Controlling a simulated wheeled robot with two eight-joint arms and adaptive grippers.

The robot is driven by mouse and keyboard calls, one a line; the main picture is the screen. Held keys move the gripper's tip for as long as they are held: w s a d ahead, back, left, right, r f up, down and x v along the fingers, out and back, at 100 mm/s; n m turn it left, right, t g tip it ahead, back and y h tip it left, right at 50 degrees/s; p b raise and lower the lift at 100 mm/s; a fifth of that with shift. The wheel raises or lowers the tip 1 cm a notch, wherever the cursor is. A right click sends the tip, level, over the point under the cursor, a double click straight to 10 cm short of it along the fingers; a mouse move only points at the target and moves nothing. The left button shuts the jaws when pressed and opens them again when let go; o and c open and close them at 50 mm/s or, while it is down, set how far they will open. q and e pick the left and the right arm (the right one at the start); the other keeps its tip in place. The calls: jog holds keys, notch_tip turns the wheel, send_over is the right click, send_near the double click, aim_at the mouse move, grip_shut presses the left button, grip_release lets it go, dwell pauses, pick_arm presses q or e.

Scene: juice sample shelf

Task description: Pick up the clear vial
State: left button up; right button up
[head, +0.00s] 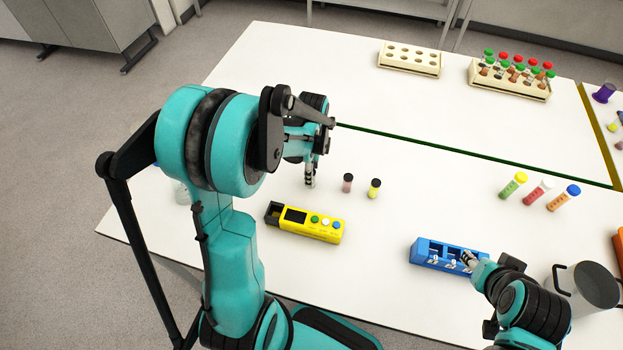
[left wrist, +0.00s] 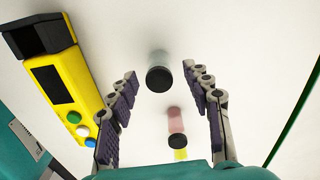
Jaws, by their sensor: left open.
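The clear vial (left wrist: 159,58) has a dark cap and a pale see-through body. In the left wrist view it stands between the fingertips of my left gripper (left wrist: 160,76), with a gap on both sides. My left gripper is open and holds nothing. In the head view my left gripper (head: 311,172) points down over the table beside a pink vial (head: 347,184), and I cannot make out the clear vial there. The pink vial also shows in the left wrist view (left wrist: 176,122). My right gripper (head: 468,258) is at the blue box (head: 425,255); its fingers are too small to judge.
A yellow vial (head: 374,190) stands right of the pink one. A yellow device with buttons (head: 300,228) lies in front of my left gripper.

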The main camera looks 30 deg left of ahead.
pick_arm(q)
jog(key=shift+f, duration=0.45)
grip_shut()
jog(key=shift+r, duration=0.1)
